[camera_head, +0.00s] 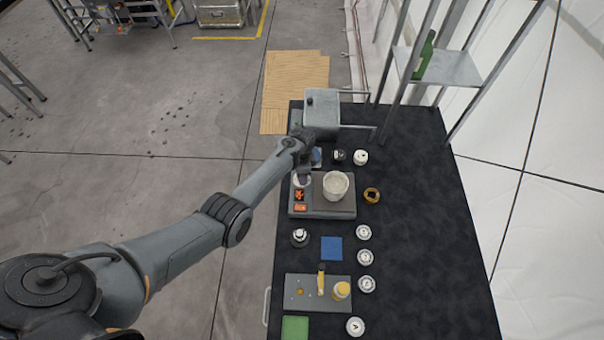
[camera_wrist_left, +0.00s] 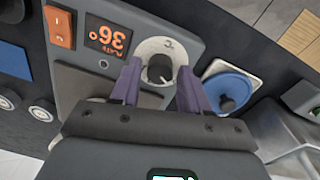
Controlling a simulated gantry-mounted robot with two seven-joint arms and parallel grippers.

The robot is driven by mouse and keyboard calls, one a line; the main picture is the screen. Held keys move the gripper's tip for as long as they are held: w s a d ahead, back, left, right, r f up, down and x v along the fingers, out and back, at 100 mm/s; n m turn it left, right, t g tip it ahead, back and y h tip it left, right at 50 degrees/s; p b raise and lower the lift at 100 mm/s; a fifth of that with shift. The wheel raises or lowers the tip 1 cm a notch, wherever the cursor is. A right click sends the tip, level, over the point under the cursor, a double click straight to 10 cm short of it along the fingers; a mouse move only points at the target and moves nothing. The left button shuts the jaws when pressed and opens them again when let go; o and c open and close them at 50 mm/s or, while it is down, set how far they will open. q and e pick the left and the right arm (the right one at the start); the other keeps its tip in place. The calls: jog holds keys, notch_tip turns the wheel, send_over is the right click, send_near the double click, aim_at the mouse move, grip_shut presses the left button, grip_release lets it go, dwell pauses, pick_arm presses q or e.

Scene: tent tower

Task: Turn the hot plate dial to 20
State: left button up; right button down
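The hot plate (camera_head: 338,209) stands on the dark table with a white beaker (camera_head: 336,186) on its top. Its white dial (camera_wrist_left: 160,48) with a dark centre sits beside an orange display that appears to read 36° and is turned around in the left wrist view. An orange switch (camera_wrist_left: 59,27) is beyond the display. My left gripper (camera_wrist_left: 160,72) is at the dial, its two purple fingers apart, one on each side. Contact with the dial is unclear. In the head view, my left gripper (camera_head: 303,172) partly covers the dial. My right gripper is not in view.
A blue round item on a white base (camera_wrist_left: 232,88) is close beside the left fingers. A grey box-shaped device (camera_head: 322,108) stands behind. A brown ring (camera_head: 372,195), several white round items and a blue square (camera_head: 331,248) lie around the hot plate.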

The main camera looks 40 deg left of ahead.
pick_arm(q)
jog(key=shift+o, duration=0.7)
jog(key=shift+r, duration=0.5)
notch_tip(320, 180, up, 10)
jog(key=p, duration=0.1)
jog(key=shift+a, duration=0.15)
jog(key=shift+w+f, duration=0.1)
jog(key=shift+f, duration=0.05)
